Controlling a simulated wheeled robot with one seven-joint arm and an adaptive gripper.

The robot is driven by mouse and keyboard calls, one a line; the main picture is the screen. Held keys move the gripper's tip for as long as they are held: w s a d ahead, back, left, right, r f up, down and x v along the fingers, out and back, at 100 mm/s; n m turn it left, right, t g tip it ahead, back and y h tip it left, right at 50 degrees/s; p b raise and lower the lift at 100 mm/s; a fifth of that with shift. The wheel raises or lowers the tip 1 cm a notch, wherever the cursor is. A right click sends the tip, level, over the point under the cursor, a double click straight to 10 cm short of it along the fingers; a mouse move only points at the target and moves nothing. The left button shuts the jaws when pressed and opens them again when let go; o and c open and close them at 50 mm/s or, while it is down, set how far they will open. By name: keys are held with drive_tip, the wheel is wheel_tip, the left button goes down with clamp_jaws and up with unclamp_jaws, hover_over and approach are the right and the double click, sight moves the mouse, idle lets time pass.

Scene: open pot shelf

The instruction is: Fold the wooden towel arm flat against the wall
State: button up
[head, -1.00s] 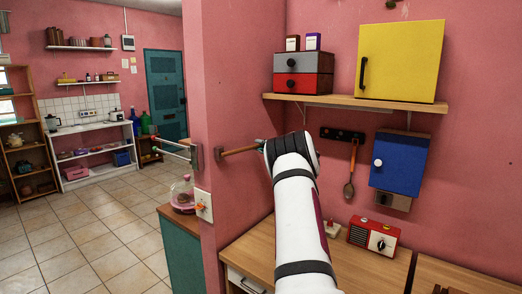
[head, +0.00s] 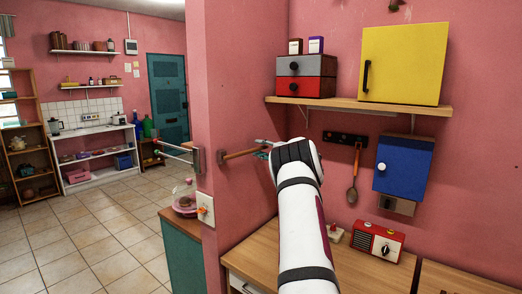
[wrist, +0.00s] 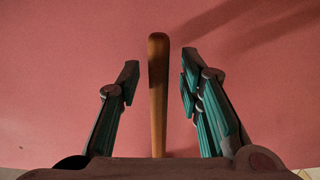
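In the wrist view the wooden arm (wrist: 158,95) stands upright in the picture, between the two teal-lined fingers of my gripper (wrist: 158,82). The fingers are open, with a gap on each side of the wood. My wrist hides part of the gripper in the head view.
Two pale towel arms (head: 175,150) stick out left from the same corner. A shelf (head: 360,105) with a yellow cabinet (head: 403,63) is up right. A red radio (head: 377,242) stands on the wooden counter.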

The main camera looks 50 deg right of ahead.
drive_tip(key=s+a, duration=0.1)
drive_tip(key=s, duration=1.1)
drive_tip(key=shift+a, duration=0.1)
drive_tip(key=shift+c, duration=0.3)
